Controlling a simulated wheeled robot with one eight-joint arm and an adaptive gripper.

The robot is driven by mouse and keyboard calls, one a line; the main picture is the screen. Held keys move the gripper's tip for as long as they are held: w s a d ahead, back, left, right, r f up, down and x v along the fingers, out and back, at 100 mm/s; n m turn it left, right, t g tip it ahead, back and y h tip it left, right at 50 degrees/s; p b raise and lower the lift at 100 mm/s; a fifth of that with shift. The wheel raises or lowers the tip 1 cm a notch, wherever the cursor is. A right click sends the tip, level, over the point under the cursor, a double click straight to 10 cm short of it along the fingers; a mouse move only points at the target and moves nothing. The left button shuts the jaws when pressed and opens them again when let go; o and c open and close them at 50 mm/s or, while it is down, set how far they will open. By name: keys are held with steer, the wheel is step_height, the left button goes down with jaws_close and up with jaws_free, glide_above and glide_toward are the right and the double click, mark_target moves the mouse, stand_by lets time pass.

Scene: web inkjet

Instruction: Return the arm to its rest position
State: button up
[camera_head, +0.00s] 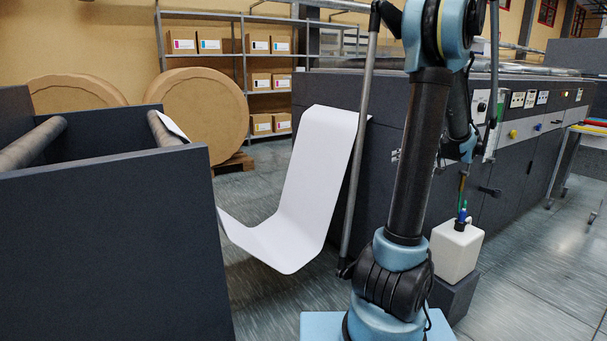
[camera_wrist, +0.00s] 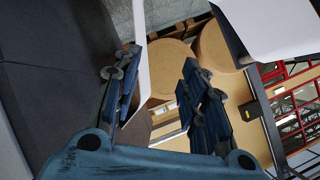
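My arm (camera_head: 418,155) stands at the right of centre in the head view. Its dark upper link rises from a blue base joint, and a further link folds down behind it. My gripper (camera_wrist: 162,62) shows in the wrist view with its two blue fingers apart and nothing visible held between them. In the head view I cannot make the gripper out clearly; the arm hides part of that area. A white paper web (camera_head: 314,180) hangs in a sagging curve left of my arm. Its pale edge passes near the left finger in the wrist view (camera_wrist: 142,70); I cannot tell if they touch.
The long dark press (camera_head: 330,92) stands behind my arm. A white canister (camera_head: 456,250) stands on a dark block to the right. A dark unwinder (camera_head: 100,245) with rollers fills the left. Large brown rolls (camera_head: 203,112) and shelves of boxes stand behind. Floor is open at right.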

steer(key=s+a+f+g+h, duration=0.2)
steer(key=s+a, duration=0.6)
steer(key=a, duration=0.1)
steer(key=s+a+f+g+h, duration=0.1)
steer(key=s+a+f+g, duration=0.15)
steer(key=s+a, duration=0.6)
steer(key=s+f+g+h, duration=0.1)
steer(key=s+f+h, duration=0.1)
steer(key=s+f, duration=0.3)
steer(key=s+a+f+m+g+h, duration=0.1)
steer(key=s+f+h, duration=0.2)
steer(key=s, duration=1.1)
steer(key=shift+a+f+h, duration=0.2)
steer(key=shift+f+h, duration=0.1)
steer(key=shift+f, duration=0.6)
steer(key=shift+s, duration=0.1)
